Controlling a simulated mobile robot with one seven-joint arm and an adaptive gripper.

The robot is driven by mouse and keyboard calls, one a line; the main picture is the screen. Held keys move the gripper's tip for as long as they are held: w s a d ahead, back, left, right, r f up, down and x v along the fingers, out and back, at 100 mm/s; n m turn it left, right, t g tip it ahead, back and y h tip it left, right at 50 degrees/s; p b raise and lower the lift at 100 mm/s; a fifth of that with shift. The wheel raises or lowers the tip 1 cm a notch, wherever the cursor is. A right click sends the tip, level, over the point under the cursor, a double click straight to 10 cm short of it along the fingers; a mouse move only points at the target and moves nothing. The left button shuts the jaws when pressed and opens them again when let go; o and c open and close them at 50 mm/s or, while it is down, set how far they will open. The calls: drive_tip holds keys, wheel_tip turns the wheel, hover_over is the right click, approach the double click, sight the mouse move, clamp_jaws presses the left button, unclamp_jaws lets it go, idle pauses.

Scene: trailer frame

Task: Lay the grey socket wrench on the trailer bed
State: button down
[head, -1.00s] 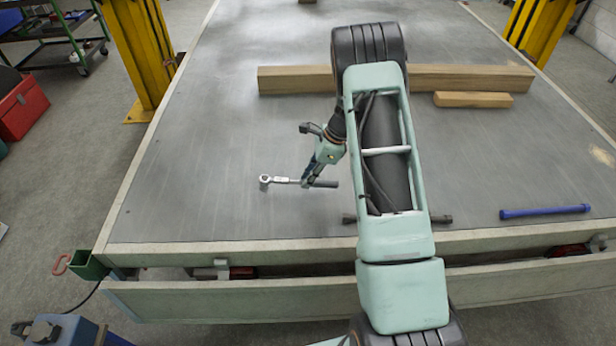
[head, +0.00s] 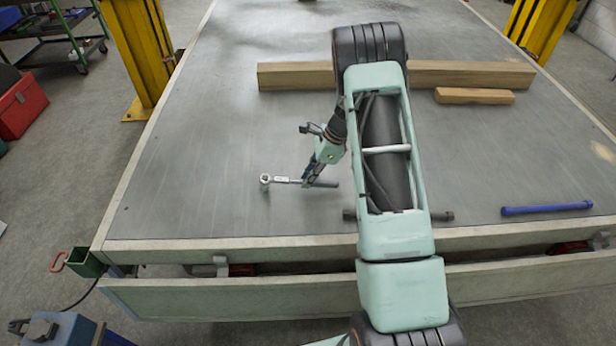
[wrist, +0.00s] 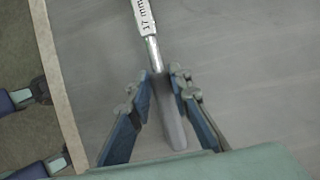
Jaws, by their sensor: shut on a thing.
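The grey socket wrench (head: 282,180) shows in the head view with its socket head to the left and its dark handle to the right. My gripper (head: 308,183) is shut on it, around the handle end nearest the shaft. In the wrist view, my gripper's fingers (wrist: 160,80) flank the wrench's dark handle (wrist: 168,115), and its marked shaft (wrist: 145,20) runs to the top edge. The wrench is at or just above the grey trailer bed (head: 220,130); I cannot tell whether it touches. My arm hides part of the bed.
A long wooden beam (head: 295,77) and a shorter wooden block (head: 475,96) lie farther back. A blue bar (head: 546,209) lies at the right. A dark bar (head: 440,217) lies partly behind my arm. The bed left of the wrench is clear.

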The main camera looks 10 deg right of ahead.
drive_tip(key=shift+f+b, duration=0.45)
drive_tip(key=shift+f, duration=0.15)
drive_tip(key=c, duration=1)
unclamp_jaws()
drive_tip(key=shift+o, duration=0.2)
drive_tip(key=o, duration=0.6)
